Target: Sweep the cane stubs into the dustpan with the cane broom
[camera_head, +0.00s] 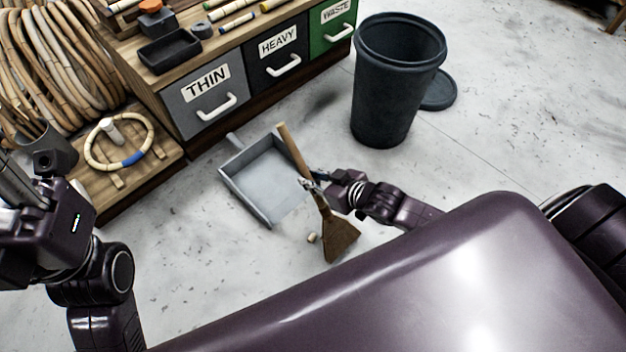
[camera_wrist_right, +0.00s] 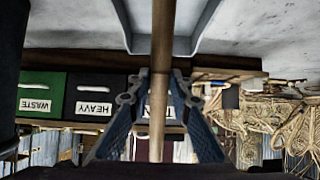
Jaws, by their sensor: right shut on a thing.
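The cane broom (camera_head: 339,238) has a wooden handle and a flared brown head that is down at the floor. My right gripper (camera_head: 316,184) is shut around its handle, which also crosses the right wrist view (camera_wrist_right: 161,60). The grey dustpan (camera_head: 262,205) lies on the floor just left of the broom, and its visible inside looks empty. Its back wall shows in the right wrist view (camera_wrist_right: 180,46). A small pale cane stub (camera_head: 312,238) lies on the floor between the pan's front and the broom head. My left gripper (camera_head: 40,185) is at the far left, its fingers unclear.
A drawer cabinet (camera_head: 205,97) labelled THIN, HEAVY and WASTE stands behind the dustpan. A dark bin (camera_head: 388,95) stands at the upper right, its lid (camera_head: 438,90) on the floor beside it. A low wooden platform (camera_head: 150,172) holds a cane ring (camera_head: 137,157). My body hides the near floor.

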